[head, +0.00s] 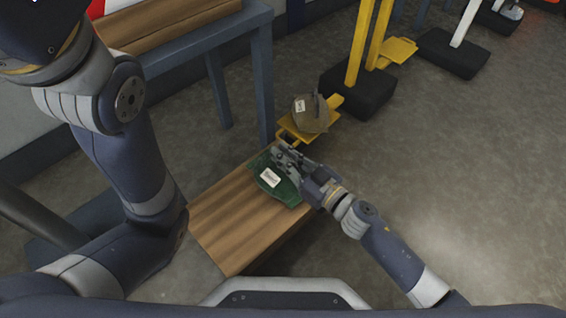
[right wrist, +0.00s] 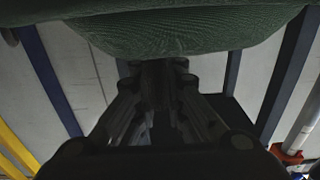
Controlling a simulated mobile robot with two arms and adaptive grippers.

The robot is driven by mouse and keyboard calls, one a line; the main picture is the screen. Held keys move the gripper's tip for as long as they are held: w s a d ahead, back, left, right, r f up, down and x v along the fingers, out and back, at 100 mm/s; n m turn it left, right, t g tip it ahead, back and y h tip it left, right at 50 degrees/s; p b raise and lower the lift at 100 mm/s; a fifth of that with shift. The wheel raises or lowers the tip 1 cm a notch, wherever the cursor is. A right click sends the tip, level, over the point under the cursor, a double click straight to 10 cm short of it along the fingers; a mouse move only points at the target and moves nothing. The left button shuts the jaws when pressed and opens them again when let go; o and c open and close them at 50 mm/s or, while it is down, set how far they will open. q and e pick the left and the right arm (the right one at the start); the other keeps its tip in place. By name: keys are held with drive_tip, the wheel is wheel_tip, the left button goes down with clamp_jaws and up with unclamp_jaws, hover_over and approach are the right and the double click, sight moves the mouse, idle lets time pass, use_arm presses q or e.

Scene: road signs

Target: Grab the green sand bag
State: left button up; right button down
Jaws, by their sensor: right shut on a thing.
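The green sand bag (head: 276,184) with a white label is at the far end of a wooden-topped bench (head: 232,222) in the head view. My right gripper (head: 284,158) reaches it from the right and is shut on its upper part. In the right wrist view the green fabric of the sand bag (right wrist: 170,32) fills the top, right in front of the dark fingers (right wrist: 158,80). I cannot tell whether the bag rests on the wood or hangs just above it. My left arm is at the left of the head view; its gripper is not in view.
A brown-grey bag (head: 311,115) with a white label sits on a yellow sign base (head: 290,133) beyond the bench. Yellow posts (head: 361,45) on a black base (head: 358,90) stand farther back. A blue-legged table (head: 262,75) is at upper left.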

drive_tip(key=shift+r, duration=0.3)
